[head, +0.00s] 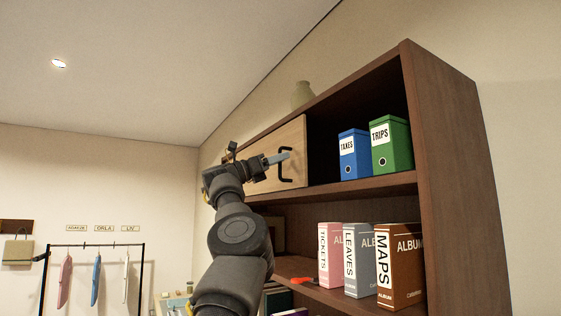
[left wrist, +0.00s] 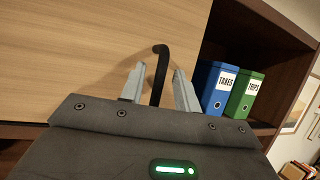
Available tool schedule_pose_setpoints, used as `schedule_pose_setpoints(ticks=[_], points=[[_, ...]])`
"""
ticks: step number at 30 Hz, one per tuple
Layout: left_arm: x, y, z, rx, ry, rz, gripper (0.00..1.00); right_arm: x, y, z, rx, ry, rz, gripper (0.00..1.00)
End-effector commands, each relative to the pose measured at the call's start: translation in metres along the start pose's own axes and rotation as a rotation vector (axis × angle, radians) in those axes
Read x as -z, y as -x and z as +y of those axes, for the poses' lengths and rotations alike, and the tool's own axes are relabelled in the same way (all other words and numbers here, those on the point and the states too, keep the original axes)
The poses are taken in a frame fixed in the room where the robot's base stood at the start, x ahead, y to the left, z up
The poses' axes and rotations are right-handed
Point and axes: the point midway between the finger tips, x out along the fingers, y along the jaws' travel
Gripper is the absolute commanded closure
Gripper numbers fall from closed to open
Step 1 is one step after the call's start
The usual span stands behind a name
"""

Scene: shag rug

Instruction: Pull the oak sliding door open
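The oak sliding door (head: 262,150) is a light wood panel across the left part of the upper shelf bay. It carries a black bar handle (head: 287,178) near its right edge. In the left wrist view the door (left wrist: 80,60) fills the upper left, with the handle (left wrist: 161,60) in the middle. My left gripper (head: 285,156) is at the handle. In the left wrist view its two fingers (left wrist: 158,71) are apart, one on each side of the handle, with visible gaps. My right gripper is out of view.
The right part of the bay is uncovered, with a blue TAXES binder (head: 354,155) and a green TRIPS binder (head: 391,146) standing in it. Several albums (head: 400,275) stand on the shelf below. A vase (head: 302,94) sits on top. A clothes rack (head: 95,246) is far left.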

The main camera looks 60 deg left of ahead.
Motion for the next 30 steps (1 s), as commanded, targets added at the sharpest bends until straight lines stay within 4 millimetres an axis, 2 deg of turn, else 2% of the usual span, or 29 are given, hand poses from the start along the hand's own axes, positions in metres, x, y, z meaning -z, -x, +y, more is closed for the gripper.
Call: schedule_pose_setpoints(ticks=[1, 6, 12, 15, 21, 30], points=[[0.004, 0.011, 0.001, -0.002, -0.001, -0.003, 0.68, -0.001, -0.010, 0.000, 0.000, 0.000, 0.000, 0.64], [0.006, 0.046, 0.001, -0.002, -0.001, -0.003, 0.68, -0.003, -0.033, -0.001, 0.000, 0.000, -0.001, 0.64], [0.004, 0.081, 0.001, -0.002, 0.000, -0.003, 0.68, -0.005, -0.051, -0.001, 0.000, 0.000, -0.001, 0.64], [0.003, 0.092, 0.000, -0.001, 0.000, -0.001, 0.68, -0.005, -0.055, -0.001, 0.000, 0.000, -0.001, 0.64], [0.001, 0.100, 0.000, 0.000, 0.001, -0.001, 0.68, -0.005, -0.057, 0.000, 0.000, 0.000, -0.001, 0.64], [0.004, 0.098, 0.002, -0.005, -0.002, 0.006, 0.68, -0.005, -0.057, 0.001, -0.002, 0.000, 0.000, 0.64]])
